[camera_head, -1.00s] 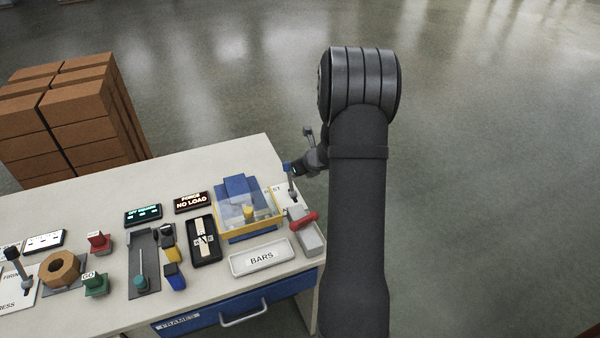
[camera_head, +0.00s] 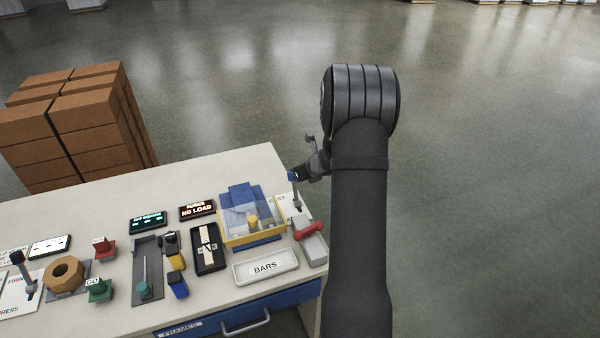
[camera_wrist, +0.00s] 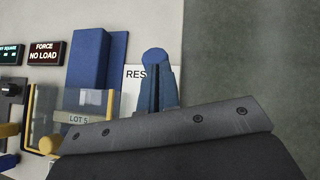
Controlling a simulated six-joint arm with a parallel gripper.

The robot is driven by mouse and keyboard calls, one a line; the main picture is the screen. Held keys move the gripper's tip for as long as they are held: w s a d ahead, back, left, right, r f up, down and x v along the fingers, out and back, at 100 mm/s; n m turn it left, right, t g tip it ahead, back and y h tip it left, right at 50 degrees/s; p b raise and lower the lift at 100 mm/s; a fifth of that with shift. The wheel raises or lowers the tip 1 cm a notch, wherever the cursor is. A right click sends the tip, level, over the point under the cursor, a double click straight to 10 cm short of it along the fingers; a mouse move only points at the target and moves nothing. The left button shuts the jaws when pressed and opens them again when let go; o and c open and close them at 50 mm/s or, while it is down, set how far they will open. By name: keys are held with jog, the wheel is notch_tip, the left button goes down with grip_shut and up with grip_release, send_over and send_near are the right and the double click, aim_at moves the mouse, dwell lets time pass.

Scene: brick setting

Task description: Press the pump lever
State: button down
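No label reading "pump" is legible, so I cannot tell for sure which part is the pump lever. A thin rod with a teal knob (camera_head: 143,289) lies along a dark slotted plate (camera_head: 150,246) at the middle left of the bench. A dark-knobbed upright lever (camera_head: 17,258) stands at the far left on a white sheet. My gripper (camera_head: 293,176) is at the bench's right end, over a white card, well right of both. In the wrist view a blue round-topped shape (camera_wrist: 157,68) with a dark slit is in front of the card marked "RES". Whether my fingers are apart is unclear.
A blue press with a clear yellow-edged guard (camera_head: 252,232) stands just left of my gripper. A red-handled grey block (camera_head: 311,243) and a BARS tray (camera_head: 265,267) are in front. Red (camera_head: 103,248) and green GO (camera_head: 98,290) buttons sit further left.

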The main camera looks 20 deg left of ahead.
jog(key=shift+a+r, duration=0.15)
jog(key=shift+r, duration=0.05)
jog(key=w+a+r+v, duration=0.1)
jog(key=w+r+v, duration=0.1)
jog(key=v, duration=1)
jog(key=shift+d+r, duration=0.2)
notch_tip(320, 180, down, 11)
jog(key=s+a, duration=0.1)
jog(key=a, duration=0.2)
jog(key=shift+s+f, duration=0.2)
jog(key=shift+w, duration=0.1)
dwell(0.4)
